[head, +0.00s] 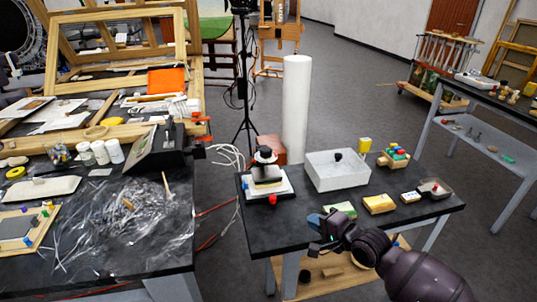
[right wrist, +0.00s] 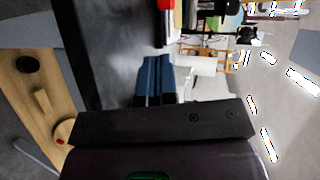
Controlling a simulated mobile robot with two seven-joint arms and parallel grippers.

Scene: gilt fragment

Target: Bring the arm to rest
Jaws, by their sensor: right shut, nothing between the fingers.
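My right gripper (head: 318,228) is at the front edge of the small dark table (head: 304,214), with its arm coming in from the lower right of the head view. Its blue fingers are shut and empty; they also show in the right wrist view (right wrist: 153,80), with the dark table top beyond them. My left gripper is not in view.
The table holds a white open box (head: 338,183), a green-topped block (head: 343,208), a yellow block (head: 379,204), a small grey tray (head: 434,188) and a black-capped device (head: 266,172). A cluttered workbench (head: 150,250) stands left. Grey floor lies between it and the table.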

